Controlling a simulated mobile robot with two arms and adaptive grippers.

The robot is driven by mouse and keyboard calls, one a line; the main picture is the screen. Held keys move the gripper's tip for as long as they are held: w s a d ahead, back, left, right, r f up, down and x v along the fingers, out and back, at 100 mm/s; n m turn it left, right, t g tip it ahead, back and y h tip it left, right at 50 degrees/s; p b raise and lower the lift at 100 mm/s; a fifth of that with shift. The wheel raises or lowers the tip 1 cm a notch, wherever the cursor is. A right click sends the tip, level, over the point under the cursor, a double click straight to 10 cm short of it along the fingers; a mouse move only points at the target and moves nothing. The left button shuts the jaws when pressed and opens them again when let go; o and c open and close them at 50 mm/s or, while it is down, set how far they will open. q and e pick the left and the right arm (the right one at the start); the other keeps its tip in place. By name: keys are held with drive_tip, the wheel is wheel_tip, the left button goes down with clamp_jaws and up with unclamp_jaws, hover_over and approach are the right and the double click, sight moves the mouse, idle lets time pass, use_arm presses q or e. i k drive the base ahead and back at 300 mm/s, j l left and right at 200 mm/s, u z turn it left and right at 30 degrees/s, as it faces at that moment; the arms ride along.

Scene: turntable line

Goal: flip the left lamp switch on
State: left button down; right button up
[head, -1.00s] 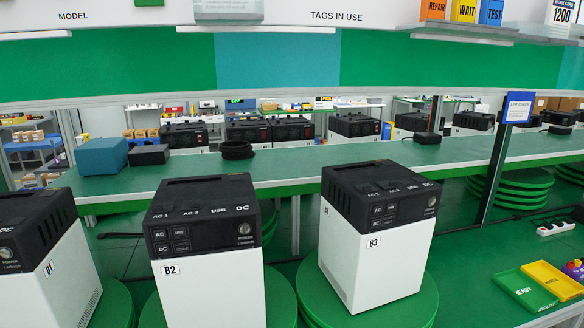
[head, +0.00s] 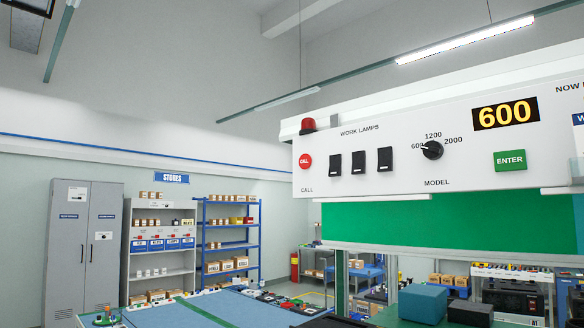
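The left lamp switch (head: 335,165) is a small black rocker on the white overhead panel (head: 465,185), under the words WORK LAMPS. A middle switch (head: 358,162) and a right switch (head: 385,159) sit beside it in the same row. All three look alike, and I cannot tell from here whether they are on or off. Neither of my grippers is in view.
A red CALL button (head: 305,161) is left of the switches. A black model knob (head: 432,150), a green ENTER button (head: 510,160) and a 600 display (head: 505,114) are to the right. A blue box (head: 422,304) stands below.

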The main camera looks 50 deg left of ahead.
sight(335, 168)
drive_tip(key=u, duration=1.2)
drive_tip(key=i+j+u, duration=0.1)
drive_tip(key=u, duration=0.45)
